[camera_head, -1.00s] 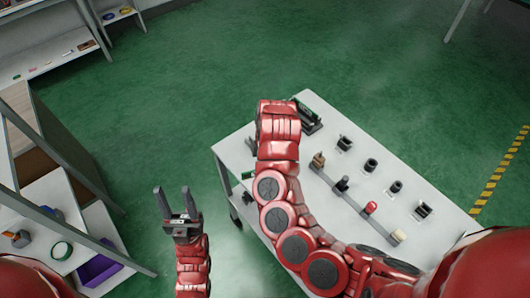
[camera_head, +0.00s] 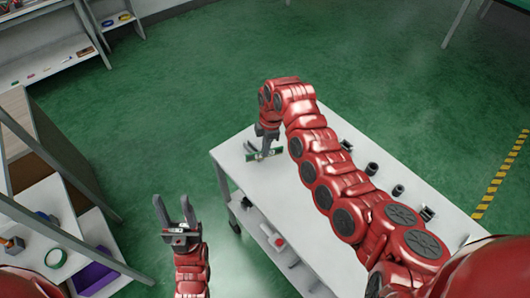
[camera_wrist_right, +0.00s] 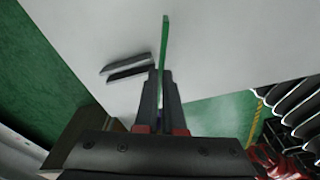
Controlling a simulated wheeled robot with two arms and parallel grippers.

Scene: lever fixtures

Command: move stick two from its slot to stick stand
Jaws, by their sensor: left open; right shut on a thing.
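My right gripper (camera_head: 265,142) is shut on a thin green stick (camera_head: 265,155) and points down over the table's far left part. In the right wrist view the green stick (camera_wrist_right: 165,42) stands edge-on between the fingertips (camera_wrist_right: 160,85) and reaches past them. Two dark parallel bars, which look like the stick stand (camera_wrist_right: 127,67), lie on the table to the left of the stick, apart from it in the picture. They also show beside the gripper in the head view (camera_head: 250,146). The slot fixture is hidden behind my right arm. My left gripper (camera_head: 175,212) is open and empty, left of the table.
The white table (camera_head: 236,162) has several dark round holders, such as one holder (camera_head: 371,168), along its right side. My right arm covers the table's middle. A lower shelf (camera_head: 272,240) holds a red and white item. Shelves with a purple bin (camera_head: 97,272) stand at left.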

